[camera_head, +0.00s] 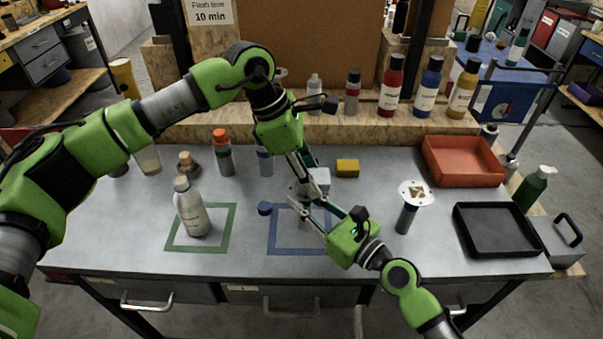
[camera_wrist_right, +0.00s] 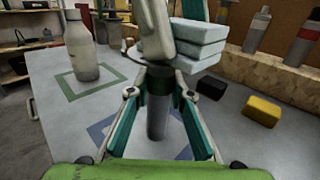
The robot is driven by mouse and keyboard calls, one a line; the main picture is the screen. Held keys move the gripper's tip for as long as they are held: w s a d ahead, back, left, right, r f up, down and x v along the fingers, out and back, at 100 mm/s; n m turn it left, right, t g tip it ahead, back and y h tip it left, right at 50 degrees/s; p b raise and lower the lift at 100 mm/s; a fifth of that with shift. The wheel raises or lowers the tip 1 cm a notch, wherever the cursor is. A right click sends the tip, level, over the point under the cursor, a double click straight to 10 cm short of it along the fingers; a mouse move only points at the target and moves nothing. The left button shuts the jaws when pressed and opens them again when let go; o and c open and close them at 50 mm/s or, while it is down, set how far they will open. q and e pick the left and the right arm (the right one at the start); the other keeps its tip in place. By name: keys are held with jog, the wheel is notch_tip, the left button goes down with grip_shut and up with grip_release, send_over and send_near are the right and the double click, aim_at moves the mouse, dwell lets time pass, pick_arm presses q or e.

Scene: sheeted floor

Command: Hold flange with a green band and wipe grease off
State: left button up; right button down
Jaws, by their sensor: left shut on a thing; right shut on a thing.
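The flange with a green band (camera_wrist_right: 157,122) stands upright over the blue square, with its grey stem between the fingers of my right gripper (camera_wrist_right: 155,90). The dark green band shows near the fingertips. My right gripper is shut on it. My left gripper (camera_head: 310,174) reaches down from above and is shut on a pale blue folded cloth (camera_head: 320,180). The cloth (camera_wrist_right: 200,42) is at the flange's top plate in the right wrist view; I cannot tell whether they touch. The plate is mostly hidden, so its grease cannot be seen.
Another flange (camera_head: 406,218) with brown smears on its plate stands to the right. A white bottle (camera_head: 192,212) stands in the green square. Red (camera_head: 463,176) and black (camera_head: 497,248) trays sit right.

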aim_at(291, 188)
pick_arm(q)
jog(key=a, duration=0.3)
jog(key=shift+s+a, duration=0.15)
jog(key=shift+a, duration=0.25)
jog(key=shift+a+r, duration=0.1)
jog(key=shift+a, duration=0.05)
notch_tip(291, 188, up, 8)
dwell(0.4)
pick_arm(e)
jog(key=c, duration=1.7)
grip_release()
